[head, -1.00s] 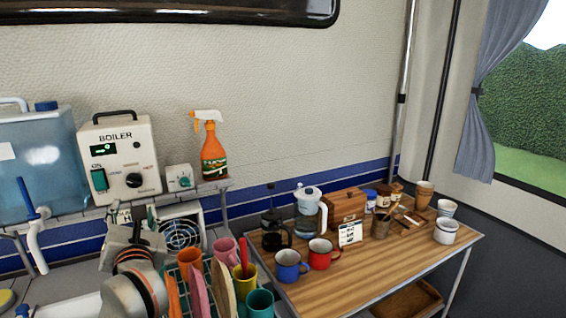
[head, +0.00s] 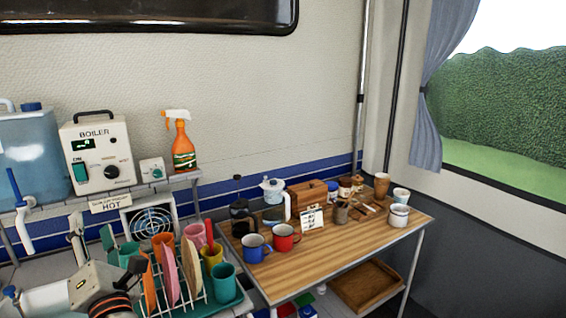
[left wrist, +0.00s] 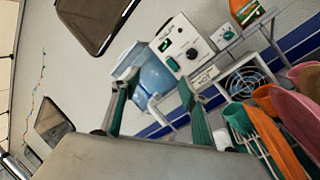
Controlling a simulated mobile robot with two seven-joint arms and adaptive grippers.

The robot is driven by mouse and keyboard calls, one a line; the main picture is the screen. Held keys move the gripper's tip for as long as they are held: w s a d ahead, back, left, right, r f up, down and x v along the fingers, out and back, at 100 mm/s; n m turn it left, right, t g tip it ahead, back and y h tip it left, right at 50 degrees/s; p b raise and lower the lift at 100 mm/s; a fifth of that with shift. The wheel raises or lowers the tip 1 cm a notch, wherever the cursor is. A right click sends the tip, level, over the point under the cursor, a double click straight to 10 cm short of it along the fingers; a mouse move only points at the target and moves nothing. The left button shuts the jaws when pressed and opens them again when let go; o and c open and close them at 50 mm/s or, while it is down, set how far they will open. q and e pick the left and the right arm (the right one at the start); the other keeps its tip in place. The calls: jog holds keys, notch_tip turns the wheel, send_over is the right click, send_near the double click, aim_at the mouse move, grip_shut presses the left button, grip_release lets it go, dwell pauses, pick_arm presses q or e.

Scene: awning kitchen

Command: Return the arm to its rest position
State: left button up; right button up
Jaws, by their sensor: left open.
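My left gripper (head: 90,231) is at the lower left of the head view, left of the dish rack. In the left wrist view my left gripper (left wrist: 158,84) has its two green-padded fingers spread apart with nothing held between them. The blue water tank (left wrist: 156,76) and the boiler (left wrist: 181,45) show beyond the fingers, apart from them. My right gripper is in neither view.
The dish rack (head: 196,307) with cups and plates stands right of my left arm. The boiler (head: 97,153), water tank (head: 34,158) and orange spray bottle (head: 183,150) are on the shelf above. A wooden table (head: 340,245) with mugs stands further right.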

pick_arm(q)
jog(key=s+d+f+m+t+h, duration=0.1)
jog(key=s+d+f+m+h, duration=0.2)
jog(key=d+f+m+h, duration=0.85)
jog(key=s+d+f+m+t+h, duration=0.2)
jog(key=d+f+m+h, duration=0.55)
jog(key=m, duration=0.85)
jog(key=s+f+m+g+y, duration=0.1)
jog(key=s+f+m+g, duration=0.3)
jog(key=f, duration=0.9)
jog(key=s+f+m+g+y, duration=0.2)
jog(key=s+f+m+g, duration=0.3)
jog(key=s+f, duration=0.5)
notch_tip(320, 180, down, 5)
jog(key=shift+s+a+r+g, duration=0.2)
jog(key=shift+s+a+g, duration=0.1)
jog(key=shift+a, duration=0.15)
